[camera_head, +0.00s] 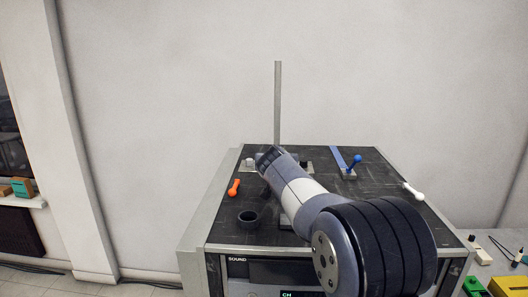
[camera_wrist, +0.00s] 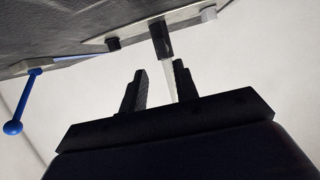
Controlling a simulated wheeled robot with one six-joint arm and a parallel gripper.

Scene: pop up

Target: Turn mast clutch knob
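A grey mast (camera_head: 278,100) stands upright at the back of the black console top. In the wrist view its pale pole (camera_wrist: 169,80) comes out of a black collar (camera_wrist: 160,38) on a metal plate. A dark knob (camera_wrist: 113,43) and a light grey knob (camera_wrist: 208,13) sit on either side of the collar; the light one shows left of the mast in the head view (camera_head: 249,162). I cannot tell which is the clutch knob. My gripper (camera_wrist: 160,82) is open and empty, with the mast seen through its gap. My arm hides its fingers in the head view.
The console top (camera_head: 222,213) also bears an orange lever (camera_head: 234,187), a black ring (camera_head: 248,218), a blue-ball lever (camera_head: 354,162) and a white handle (camera_head: 413,190). The blue lever also shows in the wrist view (camera_wrist: 20,110). A plain wall stands behind.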

